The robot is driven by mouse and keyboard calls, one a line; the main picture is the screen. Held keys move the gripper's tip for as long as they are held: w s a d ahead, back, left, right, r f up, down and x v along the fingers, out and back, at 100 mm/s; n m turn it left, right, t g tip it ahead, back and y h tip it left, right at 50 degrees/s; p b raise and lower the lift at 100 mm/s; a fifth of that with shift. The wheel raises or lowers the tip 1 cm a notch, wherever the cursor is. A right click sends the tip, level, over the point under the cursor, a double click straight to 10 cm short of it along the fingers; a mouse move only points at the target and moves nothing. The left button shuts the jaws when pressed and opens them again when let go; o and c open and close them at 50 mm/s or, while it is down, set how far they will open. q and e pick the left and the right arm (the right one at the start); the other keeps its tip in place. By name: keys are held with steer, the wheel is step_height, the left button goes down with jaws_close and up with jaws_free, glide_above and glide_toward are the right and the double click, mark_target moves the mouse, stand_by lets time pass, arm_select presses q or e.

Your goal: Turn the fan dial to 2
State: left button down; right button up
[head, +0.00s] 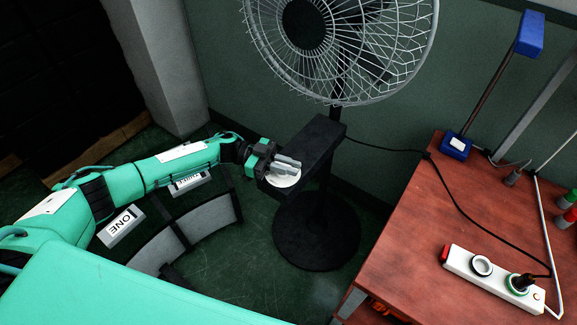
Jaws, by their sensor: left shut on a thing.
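A standing fan (335,45) with a white wire cage is at the top middle, on a black pole and round base (316,235). A black control box (318,143) sits on the pole below the cage. A round white dial (284,179) is on the box's near face. My left gripper (287,164) reaches in from the left and is shut on the dial, with its fingers hiding part of it. The dial's marks are too small to read. My right gripper is not in view.
A red-brown table (410,230) stands at the right. It holds a white power strip (492,278) with a black plug and a blue lamp (456,146). The fan's black cord runs from the box across to the table. A grey pillar (160,60) stands behind my left arm.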

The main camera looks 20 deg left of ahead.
arm_select(q)
steer(key=c, duration=1.4)
jaws_free()
steer(key=shift+d, duration=0.1)
steer(key=shift+a, duration=0.4)
steer(key=w+a+b, duration=0.1)
steer(key=a+b, duration=0.2)
steer(key=a, duration=1)
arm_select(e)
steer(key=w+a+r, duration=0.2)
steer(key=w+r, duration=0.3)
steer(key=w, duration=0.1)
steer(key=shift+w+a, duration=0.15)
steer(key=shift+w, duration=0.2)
arm_select(q)
steer(key=shift+w, duration=0.1)
